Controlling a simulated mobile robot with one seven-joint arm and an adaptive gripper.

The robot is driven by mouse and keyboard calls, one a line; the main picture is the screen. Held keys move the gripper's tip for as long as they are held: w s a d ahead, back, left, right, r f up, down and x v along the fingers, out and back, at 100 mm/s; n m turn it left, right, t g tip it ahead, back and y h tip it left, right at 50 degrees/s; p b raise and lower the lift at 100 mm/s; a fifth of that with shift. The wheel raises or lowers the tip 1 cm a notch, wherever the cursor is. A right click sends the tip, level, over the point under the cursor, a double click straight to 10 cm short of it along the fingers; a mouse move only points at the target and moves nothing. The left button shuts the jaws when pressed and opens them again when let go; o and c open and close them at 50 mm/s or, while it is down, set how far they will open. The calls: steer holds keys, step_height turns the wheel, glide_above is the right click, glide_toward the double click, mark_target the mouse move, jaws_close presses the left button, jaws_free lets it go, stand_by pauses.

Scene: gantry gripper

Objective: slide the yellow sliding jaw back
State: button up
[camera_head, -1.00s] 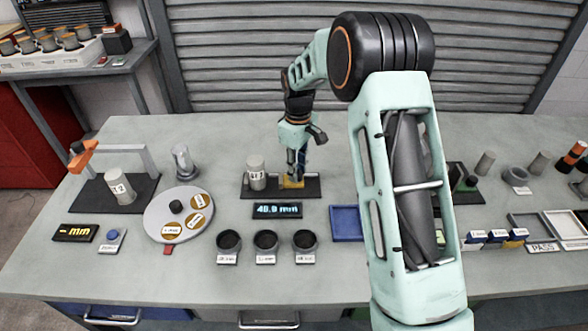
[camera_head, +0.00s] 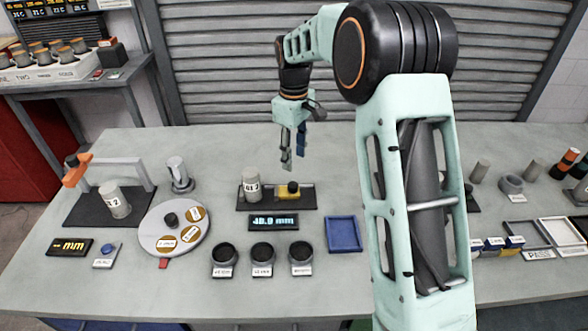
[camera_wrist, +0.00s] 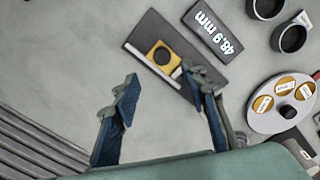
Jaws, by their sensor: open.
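The yellow sliding jaw (camera_head: 284,195) with its black knob (camera_head: 292,187) sits on a black base plate (camera_head: 308,200). A grey labelled cylinder (camera_head: 251,190) stands upright on the same plate to its left, with a small gap between them. The display (camera_head: 273,222) in front reads about 48.9 mm. My gripper (camera_head: 292,160) is open and empty, above and behind the jaw, not touching it. In the wrist view, the fingers of my gripper (camera_wrist: 160,77) are spread wide, and the yellow jaw (camera_wrist: 170,62) lies beyond the tips. The cylinder is not distinguishable there, perhaps behind the right finger.
A round grey turntable (camera_head: 151,226) stands to the left. Several black cups, including one in the middle (camera_head: 262,254), stand in front of the display. A blue tray (camera_head: 343,235) lies to the right. The bench behind the base plate is clear.

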step_height(320, 180, up, 2)
steer(key=shift+r, duration=0.2)
stand_by(0.8)
